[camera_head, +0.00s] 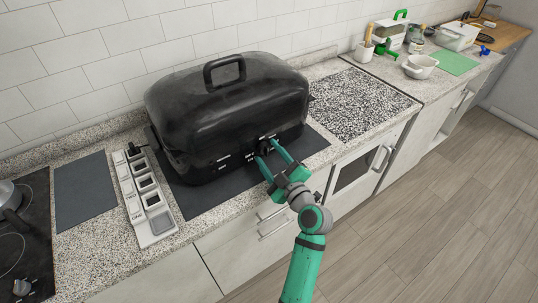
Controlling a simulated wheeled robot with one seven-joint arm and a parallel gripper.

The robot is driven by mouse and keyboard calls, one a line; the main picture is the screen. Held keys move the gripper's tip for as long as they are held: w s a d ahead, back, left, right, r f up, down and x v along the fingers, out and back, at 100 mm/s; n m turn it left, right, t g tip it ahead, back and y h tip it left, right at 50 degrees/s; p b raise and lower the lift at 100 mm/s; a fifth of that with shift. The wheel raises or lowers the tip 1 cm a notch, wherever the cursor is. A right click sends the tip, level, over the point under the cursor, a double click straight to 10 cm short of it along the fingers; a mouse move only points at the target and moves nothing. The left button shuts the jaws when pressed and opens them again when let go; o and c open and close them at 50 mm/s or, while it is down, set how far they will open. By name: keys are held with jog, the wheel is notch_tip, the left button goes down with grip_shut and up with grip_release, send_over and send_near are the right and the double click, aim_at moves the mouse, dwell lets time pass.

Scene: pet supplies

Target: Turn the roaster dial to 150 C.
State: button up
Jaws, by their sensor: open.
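The black roaster (230,110) stands on the counter with its domed lid on and the handle on top. Its dial (264,147) is on the lower front, toward the right, with small white marks around it. The marks are too small to read, and I cannot tell the setting. My gripper (268,153) is in front of the dial, its two green fingers open and pointing at the roaster front. One fingertip is on each side of the dial. I cannot tell whether they touch it.
The roaster rests on a dark mat (198,200). A speckled board (362,103) lies to the right. The floor in front is clear.

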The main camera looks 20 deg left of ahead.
jog(key=shift+a, duration=0.2)
jog(key=shift+c, duration=0.6)
jog(key=shift+w, duration=0.1)
jog(key=c, duration=0.9)
